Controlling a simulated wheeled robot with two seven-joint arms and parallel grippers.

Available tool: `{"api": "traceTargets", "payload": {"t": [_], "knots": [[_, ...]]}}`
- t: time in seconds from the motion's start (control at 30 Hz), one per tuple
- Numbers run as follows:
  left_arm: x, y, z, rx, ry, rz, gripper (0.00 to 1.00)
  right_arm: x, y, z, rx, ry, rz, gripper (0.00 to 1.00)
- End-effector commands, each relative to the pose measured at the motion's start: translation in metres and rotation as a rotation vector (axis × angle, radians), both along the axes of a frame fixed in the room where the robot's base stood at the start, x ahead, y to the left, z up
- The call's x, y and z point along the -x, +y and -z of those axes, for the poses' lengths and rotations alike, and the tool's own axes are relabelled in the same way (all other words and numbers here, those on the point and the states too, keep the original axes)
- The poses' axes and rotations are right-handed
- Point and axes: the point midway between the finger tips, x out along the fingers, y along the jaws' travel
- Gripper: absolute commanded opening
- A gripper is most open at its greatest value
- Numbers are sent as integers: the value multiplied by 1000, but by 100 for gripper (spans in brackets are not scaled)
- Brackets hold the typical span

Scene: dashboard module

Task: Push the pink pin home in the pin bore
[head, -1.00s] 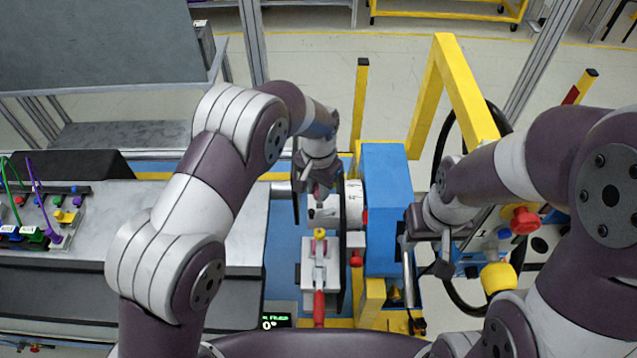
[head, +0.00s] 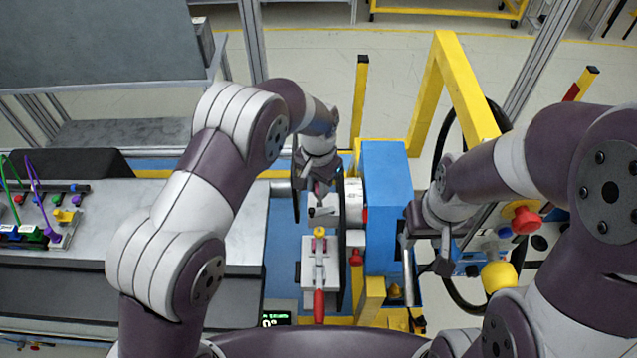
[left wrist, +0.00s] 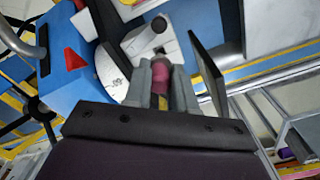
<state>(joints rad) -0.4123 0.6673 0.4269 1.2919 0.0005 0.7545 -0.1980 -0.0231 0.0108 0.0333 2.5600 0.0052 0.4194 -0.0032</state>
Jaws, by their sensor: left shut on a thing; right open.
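My left gripper (head: 322,188) points down over the white fixture (head: 322,218) beside the blue block. In the left wrist view its fingers (left wrist: 165,75) are shut on the pink pin (left wrist: 183,58), a dark pink cylinder. The pin's far end meets a grey and white block (left wrist: 150,40) in front of the fingers. The pin bore is hidden there, and I cannot tell how deep the pin sits. In the head view the gripper hides most of the pin. My right gripper (head: 428,262) is open, right of the blue block.
The blue block (head: 385,200) stands right of the fixture. A clamp with a red handle (head: 319,305) and yellow knob is in front. A yellow frame (head: 465,90), a black ring and a red knob (head: 525,220) crowd the right side.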

Motion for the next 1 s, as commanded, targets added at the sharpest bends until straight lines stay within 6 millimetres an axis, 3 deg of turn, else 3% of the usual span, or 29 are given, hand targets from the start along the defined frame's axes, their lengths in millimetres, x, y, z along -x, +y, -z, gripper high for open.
{"api": "traceTargets", "payload": {"t": [1.0], "knots": [[1,0,7,0,0,-4,0,0,0,4,0,0,0,43]]}}
